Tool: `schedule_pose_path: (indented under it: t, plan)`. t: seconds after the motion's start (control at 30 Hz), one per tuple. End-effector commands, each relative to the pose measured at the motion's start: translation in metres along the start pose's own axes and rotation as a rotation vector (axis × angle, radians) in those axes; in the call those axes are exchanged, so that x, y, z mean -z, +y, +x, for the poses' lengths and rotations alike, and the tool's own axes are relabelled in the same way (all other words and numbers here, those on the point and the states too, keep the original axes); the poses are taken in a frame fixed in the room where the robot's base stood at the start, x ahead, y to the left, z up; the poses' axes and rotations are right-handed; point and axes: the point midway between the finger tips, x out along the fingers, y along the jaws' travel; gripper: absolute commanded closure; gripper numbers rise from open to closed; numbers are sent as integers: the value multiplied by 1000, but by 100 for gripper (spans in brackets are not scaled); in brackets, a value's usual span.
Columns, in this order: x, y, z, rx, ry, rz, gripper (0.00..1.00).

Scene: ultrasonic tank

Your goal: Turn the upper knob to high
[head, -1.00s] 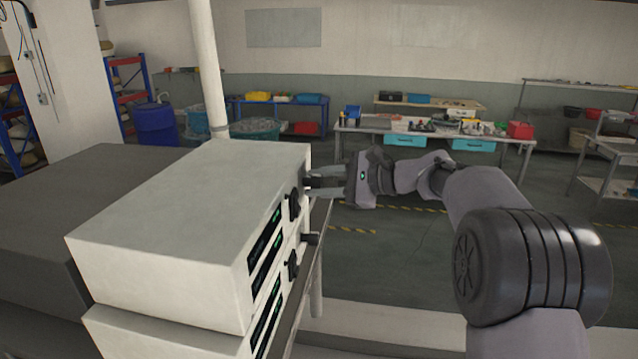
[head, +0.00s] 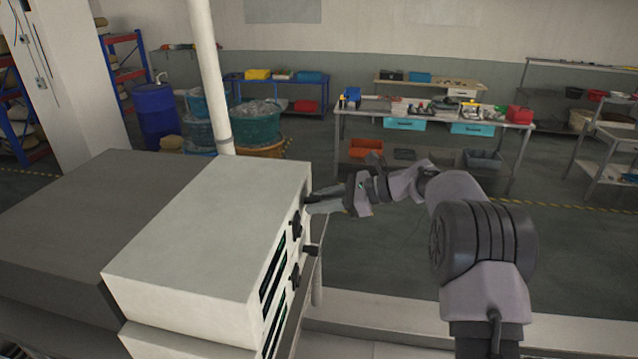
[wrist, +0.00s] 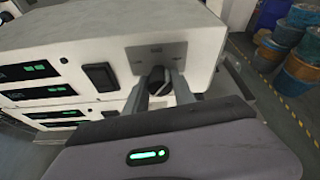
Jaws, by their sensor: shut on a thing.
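The upper knob is a dark round knob (wrist: 158,83) on the front panel of the upper white unit (head: 215,225). In the wrist view my gripper (wrist: 160,85) has one finger on each side of it and is shut on it. A grey plate (wrist: 150,55) is behind the knob. The knob's pointer and scale are too small to read. In the head view my gripper (head: 312,202) reaches the panel from the right, and its fingers mostly hide the knob.
A black rocker switch (wrist: 101,77) and lit green displays (wrist: 30,72) lie left of the knob in the wrist view. A dark grey box (head: 90,215) stands beside the units. A white post (head: 207,80) rises behind. A workbench (head: 440,110) stands far back; open floor lies between.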

Motion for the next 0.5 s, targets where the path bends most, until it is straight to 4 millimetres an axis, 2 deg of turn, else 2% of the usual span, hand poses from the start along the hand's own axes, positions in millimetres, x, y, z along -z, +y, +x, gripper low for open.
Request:
schedule_pose_path:
  t: [0.03, 0.5]
  plan:
    - [-5, -1, -2, -15, 0, 36, 100]
    - [1, 0, 0, -127, -6, 322, 100]
